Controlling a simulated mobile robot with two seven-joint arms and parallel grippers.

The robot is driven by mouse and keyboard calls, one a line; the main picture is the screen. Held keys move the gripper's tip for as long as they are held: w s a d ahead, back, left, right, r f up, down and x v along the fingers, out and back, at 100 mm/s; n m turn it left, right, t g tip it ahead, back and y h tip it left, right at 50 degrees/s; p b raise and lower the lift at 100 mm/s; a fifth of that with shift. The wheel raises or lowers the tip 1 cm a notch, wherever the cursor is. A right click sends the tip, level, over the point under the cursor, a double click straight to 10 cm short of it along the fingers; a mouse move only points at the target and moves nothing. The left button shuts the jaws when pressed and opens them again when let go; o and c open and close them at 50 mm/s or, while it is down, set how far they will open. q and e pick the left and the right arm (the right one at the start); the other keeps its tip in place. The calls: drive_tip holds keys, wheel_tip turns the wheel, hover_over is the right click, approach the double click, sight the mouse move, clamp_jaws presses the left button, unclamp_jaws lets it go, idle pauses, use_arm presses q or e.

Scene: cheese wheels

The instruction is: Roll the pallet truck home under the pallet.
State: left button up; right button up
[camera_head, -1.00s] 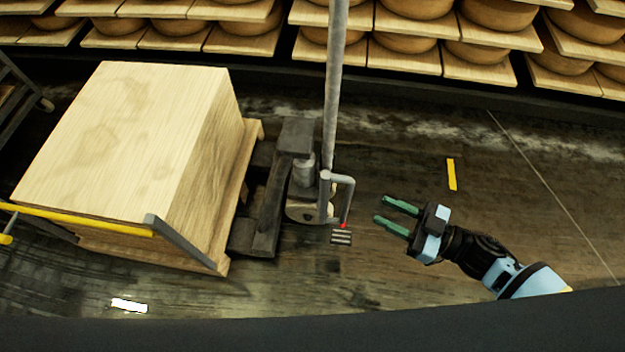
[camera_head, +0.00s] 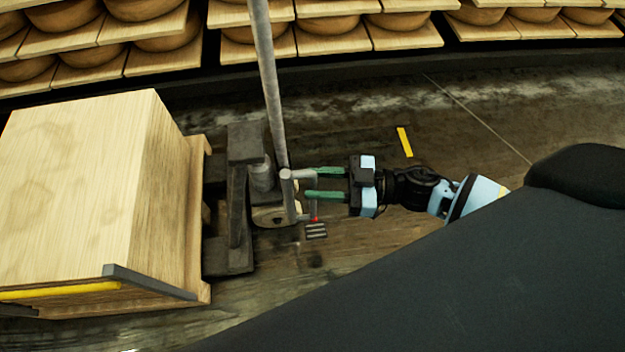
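The pallet truck (camera_head: 238,205) is dark grey metal, with a tall grey handle pole (camera_head: 268,85) and a small bent lever with a red tip beside the pole's foot. It stands against the right side of the wooden pallet (camera_head: 196,225), which bears a large pale wooden block (camera_head: 75,190). How far its forks reach under the pallet is hidden. My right gripper (camera_head: 309,184) is open, its two green fingers pointing left and overlapping the bent lever in the picture. I cannot tell whether they touch it. My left gripper is not in view.
Shelves with cheese wheels (camera_head: 330,28) line the back. A yellow bar (camera_head: 60,291) and a grey bar (camera_head: 150,281) run along the block's near lower edge. A yellow floor strip (camera_head: 404,141) lies right of the truck.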

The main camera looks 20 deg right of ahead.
drive_tip(key=shift+w+a, duration=0.35)
drive_tip(key=shift+a, duration=0.3)
clamp_jaws()
drive_tip(key=shift+a, duration=0.1)
